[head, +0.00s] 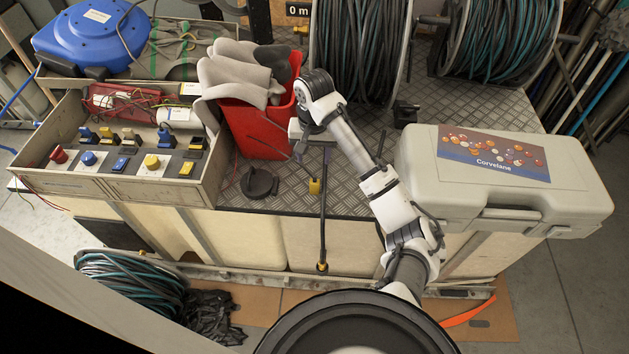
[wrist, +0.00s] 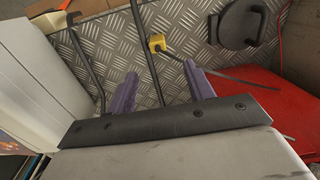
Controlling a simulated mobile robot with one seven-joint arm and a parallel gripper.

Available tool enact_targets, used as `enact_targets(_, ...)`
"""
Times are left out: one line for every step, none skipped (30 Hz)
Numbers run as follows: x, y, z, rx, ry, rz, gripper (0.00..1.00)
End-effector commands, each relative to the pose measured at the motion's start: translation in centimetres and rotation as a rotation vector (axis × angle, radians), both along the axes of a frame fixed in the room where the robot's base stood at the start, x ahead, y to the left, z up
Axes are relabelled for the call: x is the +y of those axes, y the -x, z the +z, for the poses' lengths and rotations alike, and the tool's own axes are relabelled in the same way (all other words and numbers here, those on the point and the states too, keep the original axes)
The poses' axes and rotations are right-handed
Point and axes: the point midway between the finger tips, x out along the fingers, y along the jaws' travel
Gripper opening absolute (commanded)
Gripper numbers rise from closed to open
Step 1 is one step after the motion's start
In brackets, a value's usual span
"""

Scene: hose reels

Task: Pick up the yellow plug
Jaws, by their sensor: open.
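The yellow plug (head: 315,187) is a small block lying on the metal tread plate near its front edge, in the middle of the head view. In the wrist view the plug (wrist: 158,44) shows beyond my fingertips, with a thin grey cable running off to the right. My gripper (wrist: 160,84) is open, its two purple fingers apart with nothing held between them. In the head view my gripper (head: 300,132) hangs above the plate, behind the plug; its fingers are hard to make out there.
A dark rod (head: 323,225) runs beside the plug and over the front edge. A red bin (head: 262,135) with gloves stands behind left, and a black round object (head: 259,183) lies left. A grey case (head: 490,205) sits at right. Hose reels (head: 360,50) stand behind.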

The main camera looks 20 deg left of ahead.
Motion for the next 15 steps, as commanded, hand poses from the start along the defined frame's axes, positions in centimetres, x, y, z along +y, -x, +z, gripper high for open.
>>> enact_targets(-0.3, 0.1, -0.5, 0.012, 0.009, -0.006, 0.53)
enact_targets(-0.3, 0.1, -0.8, 0.015, 0.009, -0.008, 0.53)
enact_targets(-0.3, 0.2, -1.3, 0.017, 0.01, -0.008, 0.53)
enact_targets(-0.3, 0.2, -1.8, 0.017, 0.009, -0.006, 0.53)
enact_targets(-0.2, 0.2, -2.2, 0.017, 0.009, -0.007, 0.53)
enact_targets(-0.2, 0.3, -2.8, 0.017, 0.009, -0.007, 0.53)
enact_targets(-0.2, 0.3, -3.3, 0.018, 0.008, -0.006, 0.53)
enact_targets(-0.1, 0.2, -3.6, 0.015, 0.005, -0.006, 0.53)
enact_targets(-0.1, 0.2, -4.1, 0.014, 0.004, -0.005, 0.53)
enact_targets(-0.1, 0.2, -4.5, 0.013, 0.004, -0.005, 0.53)
enact_targets(-0.1, 0.2, -4.9, 0.014, 0.004, -0.005, 0.53)
enact_targets(-0.1, 0.3, -5.4, 0.015, 0.005, -0.004, 0.53)
enact_targets(-0.1, 0.3, -5.8, 0.015, 0.007, -0.005, 0.53)
enact_targets(-0.2, 0.3, -6.4, 0.015, 0.009, -0.005, 0.53)
enact_targets(-0.2, 0.2, -7.4, 0.012, 0.008, -0.004, 0.53)
